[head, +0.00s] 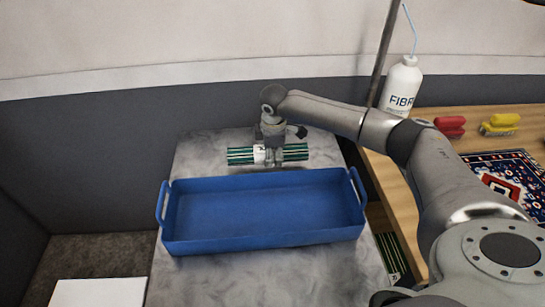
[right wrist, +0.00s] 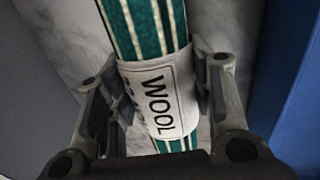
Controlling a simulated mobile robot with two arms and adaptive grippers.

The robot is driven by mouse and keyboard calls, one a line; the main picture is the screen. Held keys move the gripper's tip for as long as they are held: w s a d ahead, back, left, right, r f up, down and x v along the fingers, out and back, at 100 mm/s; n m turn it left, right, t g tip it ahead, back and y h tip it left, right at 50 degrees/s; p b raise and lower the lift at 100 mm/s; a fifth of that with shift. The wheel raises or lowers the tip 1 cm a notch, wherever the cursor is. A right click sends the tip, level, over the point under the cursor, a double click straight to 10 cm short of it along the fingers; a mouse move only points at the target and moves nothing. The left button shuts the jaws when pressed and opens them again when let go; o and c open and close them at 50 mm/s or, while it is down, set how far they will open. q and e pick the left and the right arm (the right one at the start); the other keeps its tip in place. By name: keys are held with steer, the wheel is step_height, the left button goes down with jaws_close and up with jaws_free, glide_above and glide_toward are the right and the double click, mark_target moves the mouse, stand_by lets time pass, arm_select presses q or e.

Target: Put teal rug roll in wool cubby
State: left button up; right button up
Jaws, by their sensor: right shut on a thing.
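The teal rug roll (head: 295,152) has pale stripes and a white paper band. It lies level over the grey stone-like table, behind the blue tray. In the right wrist view the roll (right wrist: 150,28) shows its band (right wrist: 160,95), which reads "WOOL". My right gripper (head: 268,150) is shut on the roll around its band; its two fingers (right wrist: 160,100) are on either side of the band. I cannot tell if the roll touches the table. No cubby labelled wool is clearly in view. My left gripper is not in view.
An empty blue tray (head: 262,246) with end handles stands on the grey table (head: 300,280). At right, a wooden bench (head: 475,143) bears a white bottle (head: 402,86), a red brush (head: 450,126), a yellow brush (head: 499,124) and a patterned rug (head: 508,180). Another striped roll (head: 392,258) shows below the bench.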

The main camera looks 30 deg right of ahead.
steer(key=shift+s+x, duration=0.2)
steer(key=shift+x, duration=0.85)
steer(key=shift+s+a+f, duration=0.1)
steer(key=shift+a+f, duration=0.05)
steer(key=shift+f, duration=0.05)
steer(key=o, duration=1.2)
steer(key=shift+c, duration=0.2)
